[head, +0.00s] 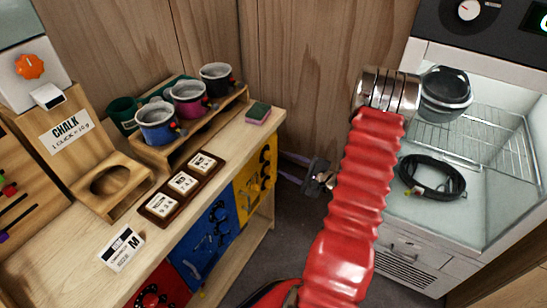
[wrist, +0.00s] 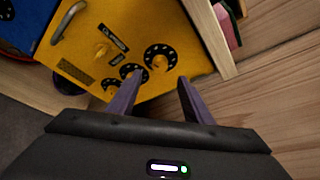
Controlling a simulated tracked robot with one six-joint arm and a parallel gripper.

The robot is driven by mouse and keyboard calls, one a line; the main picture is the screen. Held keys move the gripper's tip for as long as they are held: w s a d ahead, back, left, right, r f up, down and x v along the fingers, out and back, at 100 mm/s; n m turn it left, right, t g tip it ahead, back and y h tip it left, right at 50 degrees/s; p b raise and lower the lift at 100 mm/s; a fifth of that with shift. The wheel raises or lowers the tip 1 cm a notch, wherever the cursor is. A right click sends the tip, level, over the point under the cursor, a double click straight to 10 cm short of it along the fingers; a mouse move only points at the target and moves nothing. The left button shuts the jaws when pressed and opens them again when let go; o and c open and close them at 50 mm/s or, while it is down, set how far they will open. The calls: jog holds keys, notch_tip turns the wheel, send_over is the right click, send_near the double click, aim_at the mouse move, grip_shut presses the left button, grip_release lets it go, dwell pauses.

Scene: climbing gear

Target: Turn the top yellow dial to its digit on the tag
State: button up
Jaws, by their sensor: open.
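The yellow panel (head: 246,197) is on the right end of the cabinet front. It also fills the upper middle of the wrist view (wrist: 80,65), tilted. Three black dials with yellow knobs sit in a row on it. The top yellow dial (wrist: 160,57) is nearest the countertop edge; its digits are too small to read. My gripper (head: 283,165) is open and empty, its purple fingers pointing at the panel. In the wrist view the fingertips (wrist: 159,80) are apart from the top dial, just below it. White tags (head: 183,183) lie on a dark tray; the front tag (head: 162,205) seems to read YELLOW, digits unclear.
A metal handle (wrist: 68,22) stands out from the yellow panel. The countertop edge (wrist: 207,37) is close to the fingers.

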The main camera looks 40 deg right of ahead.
aim_at(271, 157)
jog(key=x, duration=0.9)
jog(key=shift+w, duration=0.1)
jog(key=shift+c, duration=0.3)
